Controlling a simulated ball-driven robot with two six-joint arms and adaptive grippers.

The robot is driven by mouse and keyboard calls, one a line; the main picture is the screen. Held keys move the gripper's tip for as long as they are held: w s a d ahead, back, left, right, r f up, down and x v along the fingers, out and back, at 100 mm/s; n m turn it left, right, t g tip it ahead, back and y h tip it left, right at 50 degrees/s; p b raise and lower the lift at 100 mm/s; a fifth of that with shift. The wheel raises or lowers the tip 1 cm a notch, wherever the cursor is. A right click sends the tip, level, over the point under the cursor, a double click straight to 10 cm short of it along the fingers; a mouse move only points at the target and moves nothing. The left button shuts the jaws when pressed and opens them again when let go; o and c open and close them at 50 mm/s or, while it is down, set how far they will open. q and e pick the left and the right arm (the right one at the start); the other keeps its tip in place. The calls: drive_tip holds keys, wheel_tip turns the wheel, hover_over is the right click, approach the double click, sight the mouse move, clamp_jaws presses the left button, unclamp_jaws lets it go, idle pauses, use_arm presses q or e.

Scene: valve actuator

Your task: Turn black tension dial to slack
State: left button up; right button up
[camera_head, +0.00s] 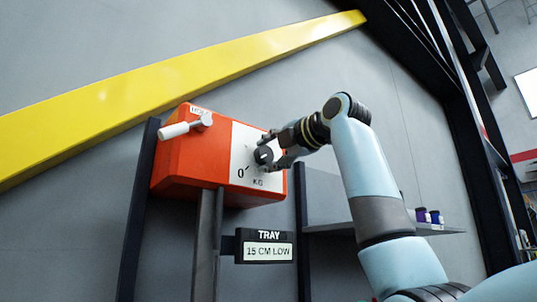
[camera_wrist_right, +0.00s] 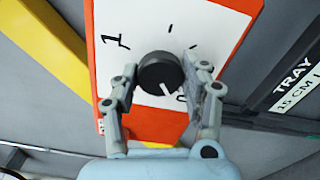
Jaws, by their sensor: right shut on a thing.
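The black dial (camera_head: 263,155) sits on the white face plate (camera_head: 243,140) of an orange box (camera_head: 183,160). In the right wrist view the dial (camera_wrist_right: 160,73) is round, with a white pointer line directed down and slightly right, toward a partly hidden mark. A "1" (camera_wrist_right: 109,41) is printed at the upper left of the plate. My right gripper (camera_head: 272,152) is at the dial, its fingers on either side of it in the wrist view (camera_wrist_right: 160,90), shut on it. My left gripper is not in view.
A white-handled lever (camera_head: 180,129) sticks out from the box's left side. A sign reading "TRAY 15 CM LOW" (camera_head: 265,247) hangs below. A shelf (camera_head: 345,228) with small purple-and-white containers (camera_head: 428,216) is at right. A yellow beam (camera_head: 180,78) crosses the wall.

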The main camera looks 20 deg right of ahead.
drive_tip(key=shift+f, duration=0.15)
drive_tip(key=o, duration=1.2)
drive_tip(key=shift+c, duration=0.2)
drive_tip(key=shift+s, duration=0.1)
drive_tip(key=v, duration=1.1)
drive_tip(key=shift+s, duration=0.4)
drive_tip(key=shift+d, duration=0.1)
